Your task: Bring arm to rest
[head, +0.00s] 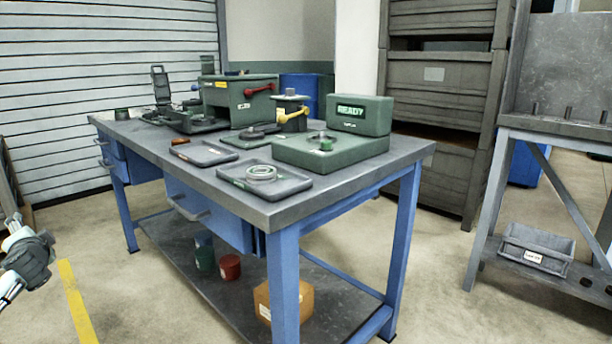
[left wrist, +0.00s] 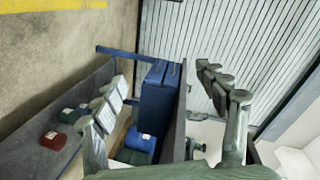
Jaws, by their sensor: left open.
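My left gripper (left wrist: 165,100) is open and empty in the left wrist view. Its two fingers stand wide apart, with the bench's blue drawers visible between and beyond them. In the head view only a grey and white piece of my left arm (head: 27,258) shows at the left edge, over the floor and clear of the workbench (head: 290,206). The fingers cannot be made out there. My right arm and gripper are in neither view.
The bench holds a green READY unit (head: 362,115), a grinder-like machine (head: 238,100) and a tray (head: 293,187) with a ring (head: 262,173). Cans and a box lie on its lower shelf. Floor between my left arm and the bench is clear, with a yellow line (head: 77,302).

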